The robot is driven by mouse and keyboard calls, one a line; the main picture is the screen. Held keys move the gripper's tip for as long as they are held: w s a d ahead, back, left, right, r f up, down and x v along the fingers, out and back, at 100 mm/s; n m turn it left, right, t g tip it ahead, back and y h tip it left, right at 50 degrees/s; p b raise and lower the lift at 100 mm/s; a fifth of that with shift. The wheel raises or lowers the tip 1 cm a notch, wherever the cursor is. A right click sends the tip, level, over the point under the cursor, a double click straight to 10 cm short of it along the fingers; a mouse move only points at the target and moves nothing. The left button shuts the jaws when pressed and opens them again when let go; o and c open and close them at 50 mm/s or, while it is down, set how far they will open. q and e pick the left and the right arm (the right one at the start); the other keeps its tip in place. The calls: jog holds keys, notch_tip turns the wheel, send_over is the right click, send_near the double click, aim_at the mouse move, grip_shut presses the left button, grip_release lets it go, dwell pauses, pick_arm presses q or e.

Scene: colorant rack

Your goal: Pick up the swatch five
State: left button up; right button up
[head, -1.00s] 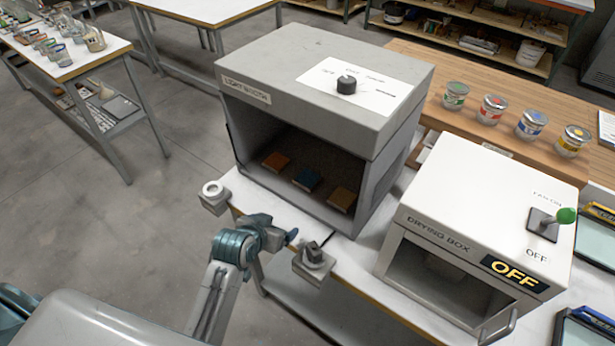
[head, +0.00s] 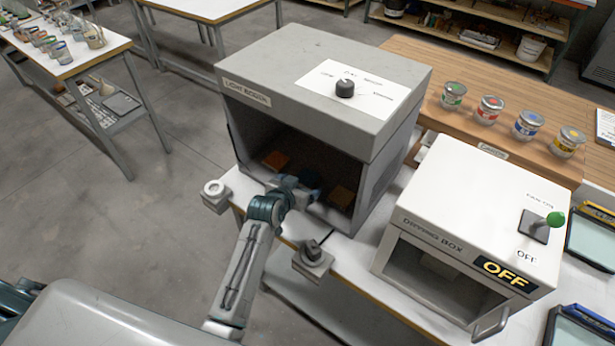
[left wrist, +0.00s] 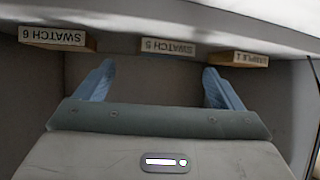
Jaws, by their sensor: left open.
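Swatch five (left wrist: 167,47) is the middle block in the left wrist view, its label upside down. My left gripper (left wrist: 158,67) is open, its two blue fingers spread to either side of swatch five, with a gap still short of it. In the head view my left gripper (head: 308,188) reaches into the light booth (head: 325,80) and covers the middle block. Swatch 6 (left wrist: 57,39) is left and sample 1 (left wrist: 237,59) right in the wrist view. My right gripper is out of view.
Orange-brown blocks show inside the booth at left (head: 275,160) and right (head: 341,195) of my gripper. The booth's walls and roof enclose the arm's end. Small fixtures (head: 214,194) and (head: 312,255) sit at the table's front edge. A drying box (head: 470,220) stands to the right.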

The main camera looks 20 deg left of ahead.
aim_at(307, 178)
pick_arm(q)
jog(key=x, duration=0.1)
jog(key=p+x, duration=0.2)
jog(key=shift+w+a+f, duration=0.15)
jog(key=shift+w+a, duration=0.05)
jog(key=shift+w, duration=0.2)
jog(key=shift+w+d+f, duration=0.1)
jog(key=shift+w+f, duration=0.15)
jog(key=shift+c, duration=1.3)
jog(key=c, duration=0.9)
